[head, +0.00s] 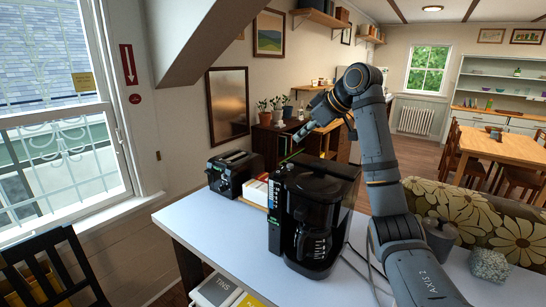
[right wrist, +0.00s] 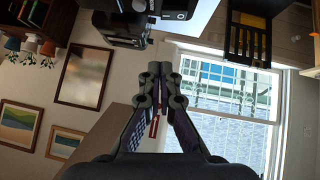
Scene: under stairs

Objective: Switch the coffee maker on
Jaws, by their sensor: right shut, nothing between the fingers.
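The black coffee maker (head: 338,190) stands upright on the white table, its glass carafe (head: 314,243) seated in the front. A column of small light marks runs down its left front edge; I cannot tell the switch's state. My right gripper (head: 299,136) is above and behind the coffee maker, apart from it. In the right wrist view, which is upside down, its fingers (right wrist: 160,76) are closed together with nothing between them. Dark appliances show at the top edge there; I cannot tell for sure which part is the coffee maker. My left gripper is out of view.
A black toaster (head: 234,172) stands left of the coffee maker, with small boxes (head: 255,192) between them. Cables lie to the right. A dark grey container (head: 441,236) and a speckled block (head: 490,265) are at the right. The table's front left is clear. A sloped ceiling hangs above.

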